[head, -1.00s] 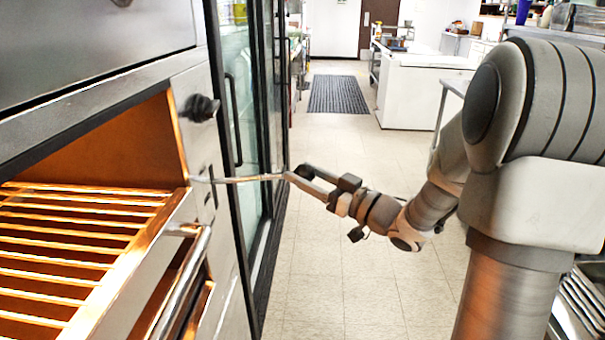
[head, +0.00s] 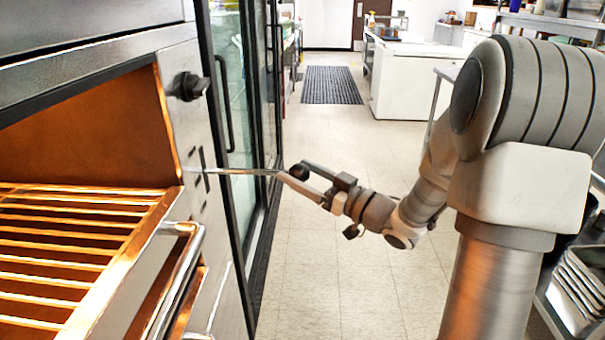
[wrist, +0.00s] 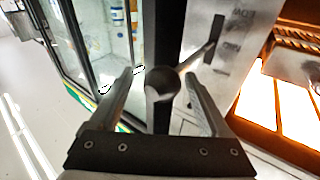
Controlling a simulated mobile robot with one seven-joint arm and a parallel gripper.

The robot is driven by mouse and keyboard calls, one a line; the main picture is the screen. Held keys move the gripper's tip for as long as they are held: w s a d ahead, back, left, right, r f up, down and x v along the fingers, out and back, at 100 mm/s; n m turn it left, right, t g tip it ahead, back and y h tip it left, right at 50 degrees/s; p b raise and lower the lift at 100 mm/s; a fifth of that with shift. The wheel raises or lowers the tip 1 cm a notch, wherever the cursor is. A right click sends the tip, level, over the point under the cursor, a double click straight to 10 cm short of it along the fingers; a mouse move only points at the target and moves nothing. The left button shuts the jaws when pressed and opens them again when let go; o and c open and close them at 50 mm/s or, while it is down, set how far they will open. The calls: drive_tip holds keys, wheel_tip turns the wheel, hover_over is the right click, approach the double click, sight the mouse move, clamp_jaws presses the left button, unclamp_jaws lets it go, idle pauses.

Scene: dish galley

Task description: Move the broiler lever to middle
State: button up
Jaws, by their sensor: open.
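The broiler lever (head: 240,171) is a thin metal rod sticking out from a slot in the broiler's front panel. It ends in a dark ball knob (head: 299,171). In the wrist view the knob (wrist: 162,84) sits between my two fingers, with the rod running behind it toward the slot at upper right. My gripper (head: 293,170) is open around the knob; in the wrist view gaps show on both sides of it (wrist: 160,76). The panel lettering is too blurred to read, and the lever's exact place in its slot is hard to tell.
The broiler's glowing rack (head: 70,240) and its bar handle (head: 180,280) lie left of the lever. A black dial (head: 188,87) is above it. A glass-door cooler (head: 235,100) stands just beyond. The tiled floor (head: 330,260) is clear; trays (head: 575,290) sit at right.

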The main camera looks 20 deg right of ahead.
drive_tip(key=shift+s, duration=0.1)
drive_tip(key=p+v, duration=0.1)
drive_tip(key=v, duration=1.6)
drive_tip(key=shift+d, duration=0.15)
drive_tip(key=shift+p, duration=0.3)
